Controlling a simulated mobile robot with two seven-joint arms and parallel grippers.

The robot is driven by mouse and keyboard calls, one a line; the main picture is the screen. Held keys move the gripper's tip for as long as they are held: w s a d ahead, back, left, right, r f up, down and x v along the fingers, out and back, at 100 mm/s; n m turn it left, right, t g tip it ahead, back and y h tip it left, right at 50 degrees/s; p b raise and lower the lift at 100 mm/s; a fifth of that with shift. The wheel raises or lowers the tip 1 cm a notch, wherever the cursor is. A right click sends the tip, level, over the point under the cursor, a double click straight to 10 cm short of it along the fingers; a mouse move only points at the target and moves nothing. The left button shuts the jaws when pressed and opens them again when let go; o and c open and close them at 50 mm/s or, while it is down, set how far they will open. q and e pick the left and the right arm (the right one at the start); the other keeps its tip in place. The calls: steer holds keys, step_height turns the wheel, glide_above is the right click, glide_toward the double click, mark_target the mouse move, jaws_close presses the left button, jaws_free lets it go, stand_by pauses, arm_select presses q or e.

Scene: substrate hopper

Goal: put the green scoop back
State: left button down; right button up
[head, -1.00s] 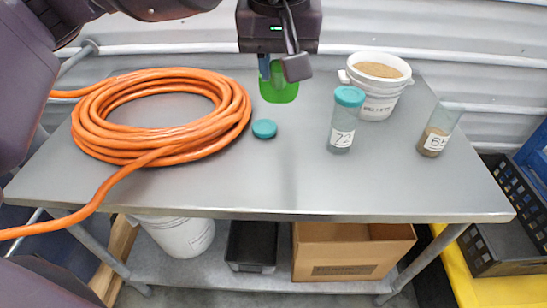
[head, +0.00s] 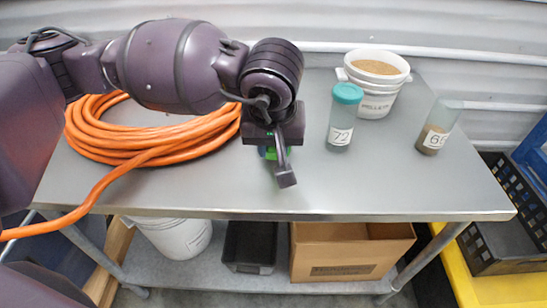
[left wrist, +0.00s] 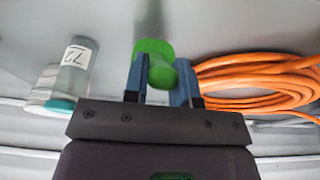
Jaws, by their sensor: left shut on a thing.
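My left gripper (head: 275,153) is over the middle of the grey table, pointing down. It is shut on the green scoop (left wrist: 155,60), which shows between the two blue fingers in the left wrist view. In the head view only a little green of the scoop (head: 270,153) shows beneath the gripper. I cannot tell whether the scoop touches the table. The white bucket of tan pellets (head: 374,95) stands open at the back right. My right gripper is not in view.
A teal-capped jar marked 72 (head: 342,115) stands right of my gripper. An uncapped jar (head: 436,130) with brown contents is farther right. An orange hose coil (head: 150,140) lies left, partly behind my arm. The table's (head: 390,185) front right is clear.

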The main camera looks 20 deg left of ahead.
arm_select(q)
steer(key=shift+f, duration=1.85)
steer(key=shift+f, duration=0.15)
steer(key=c, duration=0.9)
jaws_free()
steer(key=v, duration=1.2)
steer(key=shift+s+p, duration=0.1)
steer(key=shift+p, duration=0.25)
